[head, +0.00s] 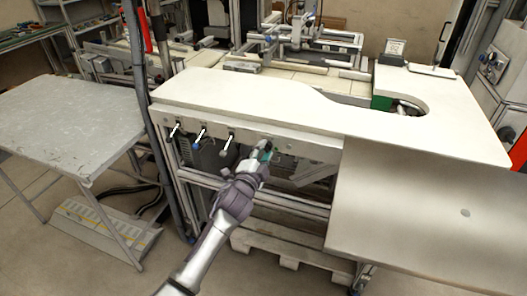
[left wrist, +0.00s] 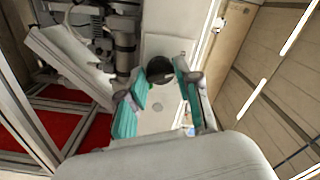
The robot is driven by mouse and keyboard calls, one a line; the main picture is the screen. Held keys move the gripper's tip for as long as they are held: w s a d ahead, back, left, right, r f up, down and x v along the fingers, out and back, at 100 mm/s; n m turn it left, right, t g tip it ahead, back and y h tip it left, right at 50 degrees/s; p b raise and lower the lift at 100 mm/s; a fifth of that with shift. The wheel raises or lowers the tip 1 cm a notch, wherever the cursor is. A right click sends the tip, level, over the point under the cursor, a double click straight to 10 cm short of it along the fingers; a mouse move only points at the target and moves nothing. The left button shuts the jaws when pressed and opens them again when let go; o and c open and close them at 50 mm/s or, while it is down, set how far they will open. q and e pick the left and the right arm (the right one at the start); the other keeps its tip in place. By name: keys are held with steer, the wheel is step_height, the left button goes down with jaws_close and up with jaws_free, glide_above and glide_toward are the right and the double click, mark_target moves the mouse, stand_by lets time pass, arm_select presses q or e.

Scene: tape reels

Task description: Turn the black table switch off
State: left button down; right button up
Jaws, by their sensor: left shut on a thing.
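The black table switch (left wrist: 160,69) shows in the left wrist view as a dark round knob on a pale panel. My left gripper (left wrist: 161,88) has its teal-padded fingers on either side of the knob and is shut on it. In the head view my left gripper (head: 264,153) reaches the front panel under the white tabletop (head: 250,97). There the gripper hides the switch, so its turned position cannot be told. My right gripper is not in view.
Several small levers or knobs, one of them a blue knob (head: 196,146), sit along the panel left of my gripper. A grey metal table (head: 70,115) stands at the left. A large pale panel (head: 430,220) is at the right. A wooden pallet (head: 290,245) lies below.

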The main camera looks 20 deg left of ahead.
arm_select(q)
steer(key=shift+f+n, duration=0.1)
steer(key=shift+n, duration=0.9)
steer(key=c, duration=0.8)
jaws_free()
steer(key=shift+s, duration=0.1)
steer(key=s, duration=1.2)
steer(key=shift+a, duration=0.2)
steer(key=shift+w, duration=0.1)
